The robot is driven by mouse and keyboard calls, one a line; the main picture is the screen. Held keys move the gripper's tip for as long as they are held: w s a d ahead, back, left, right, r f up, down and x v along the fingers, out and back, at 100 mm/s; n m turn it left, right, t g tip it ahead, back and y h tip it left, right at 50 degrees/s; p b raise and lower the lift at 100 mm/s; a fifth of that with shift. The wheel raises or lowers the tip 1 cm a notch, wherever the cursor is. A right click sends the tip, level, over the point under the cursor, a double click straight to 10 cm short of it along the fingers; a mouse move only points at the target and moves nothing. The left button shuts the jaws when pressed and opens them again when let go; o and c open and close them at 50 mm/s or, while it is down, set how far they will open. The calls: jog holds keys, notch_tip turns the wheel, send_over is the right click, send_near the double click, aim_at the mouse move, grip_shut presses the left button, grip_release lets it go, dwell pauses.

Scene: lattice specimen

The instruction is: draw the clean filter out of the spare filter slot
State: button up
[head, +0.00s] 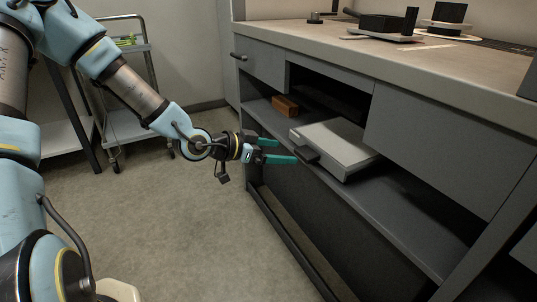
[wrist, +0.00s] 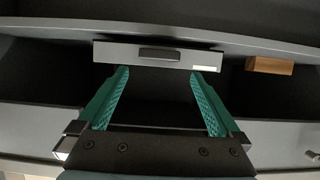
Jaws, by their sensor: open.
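A flat, light grey box-like filter (head: 338,145) lies in the open bay under the counter, its front edge at the bay's front. A dark handle (head: 304,146) sticks out from its front face. In the wrist view the filter's front (wrist: 120,53) spans the top middle, with the handle (wrist: 160,54) centred on it and a small pale label at its right end. My gripper (head: 287,151) is open, its green fingers pointing at the filter front. In the wrist view the fingertips (wrist: 159,73) spread wider than the handle, one to each side. Nothing is between the fingers.
A brown block (head: 286,106) sits in the same bay, left of the filter in the head view. The counter (head: 450,62) overhangs the bay and carries dark items. A wheeled cart (head: 126,85) stands behind my arm. The floor (head: 185,235) before the bench is clear.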

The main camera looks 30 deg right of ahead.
aim_at(300, 153)
jog(key=b+x, duration=0.1)
jog(key=x, duration=0.7)
jog(key=shift+c, duration=0.4)
jog(key=c, duration=1.3)
jog(key=o, duration=1.1)
jog(key=c, duration=0.7)
